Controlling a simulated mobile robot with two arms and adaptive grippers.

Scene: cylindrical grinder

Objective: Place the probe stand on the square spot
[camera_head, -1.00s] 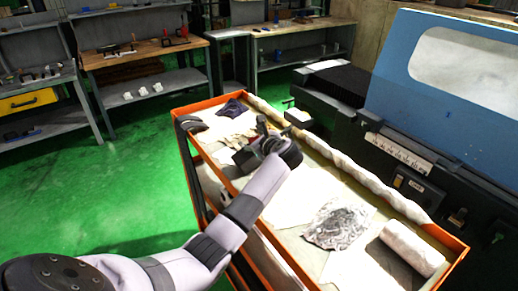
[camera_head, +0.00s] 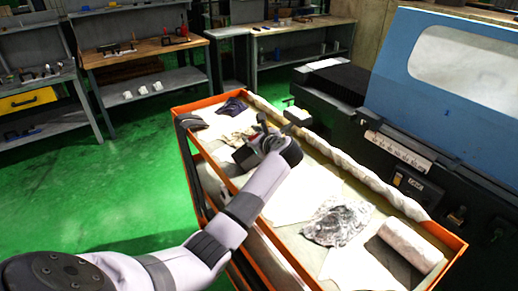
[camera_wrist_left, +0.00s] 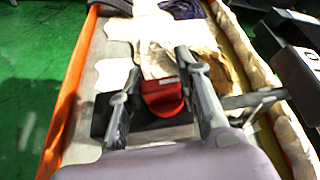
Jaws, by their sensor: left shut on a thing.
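My left gripper (camera_head: 266,143) is over the orange-edged cart. In the left wrist view its two fingers (camera_wrist_left: 160,98) stand on either side of a dark block with a red part (camera_wrist_left: 163,97), which appears to be the probe stand. A grey rod (camera_wrist_left: 250,99) reaches out to the right beside the fingers. The gripper is shut on this thing. In the head view the dark block (camera_head: 245,157) shows just left of the gripper, low over the cart; whether it touches the cart is unclear. I cannot make out the square spot. My right gripper is not in view.
The cart (camera_head: 287,262) holds gloves, a crumpled stained cloth (camera_head: 336,222), a paper roll (camera_head: 411,245) and a long white roll along its right edge (camera_head: 340,160). The blue and dark grinder (camera_head: 445,95) stands close on the right. Workbenches (camera_head: 150,52) stand behind.

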